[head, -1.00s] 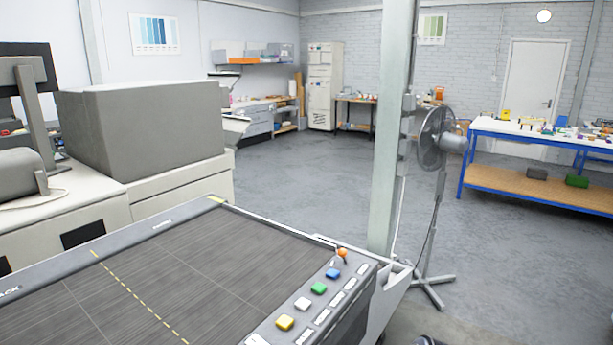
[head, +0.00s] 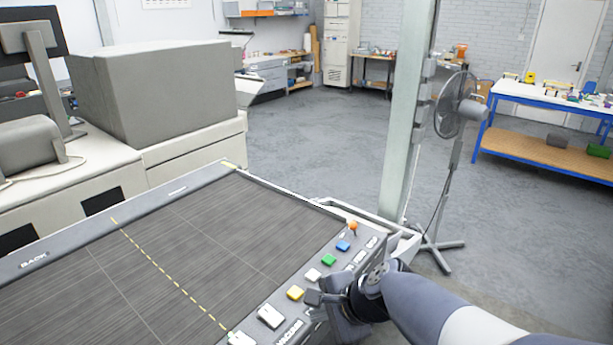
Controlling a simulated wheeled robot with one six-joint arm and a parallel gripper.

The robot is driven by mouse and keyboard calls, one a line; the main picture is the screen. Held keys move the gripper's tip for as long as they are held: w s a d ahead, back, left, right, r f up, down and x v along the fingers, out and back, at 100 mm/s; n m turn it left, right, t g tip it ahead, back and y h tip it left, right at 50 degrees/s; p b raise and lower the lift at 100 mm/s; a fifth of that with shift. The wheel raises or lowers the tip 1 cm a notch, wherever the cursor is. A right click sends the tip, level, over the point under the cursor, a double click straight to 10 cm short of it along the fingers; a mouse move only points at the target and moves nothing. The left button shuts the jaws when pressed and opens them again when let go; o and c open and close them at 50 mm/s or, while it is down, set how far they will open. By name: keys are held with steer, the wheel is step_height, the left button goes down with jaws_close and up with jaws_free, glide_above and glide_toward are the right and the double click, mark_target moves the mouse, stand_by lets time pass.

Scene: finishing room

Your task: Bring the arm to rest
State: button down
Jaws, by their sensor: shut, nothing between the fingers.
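My arm reaches in from the lower right of the head view. My gripper (head: 314,298) is dark and shut, with nothing held. It is over or just beside the front control strip of a dark flatbed machine (head: 190,245), close to the yellow and white buttons. I cannot tell whether it touches the strip. Part of the strip's right end is hidden behind the arm.
The strip has an orange knob (head: 352,227) and blue (head: 342,245), green (head: 328,259), white (head: 312,275) and yellow (head: 295,293) buttons. A pale post (head: 404,120) and a standing fan (head: 455,105) are beyond. Open floor (head: 320,150) lies behind the machine.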

steer(key=shift+w+a+r, duration=0.2)
steer(key=shift+w+r, duration=0.2)
steer(key=shift+w, duration=0.2)
steer(key=shift+w+a+r, duration=0.2)
steer(key=shift+w+r, duration=0.2)
steer(key=shift+w, duration=0.15)
steer(key=shift+d, duration=0.1)
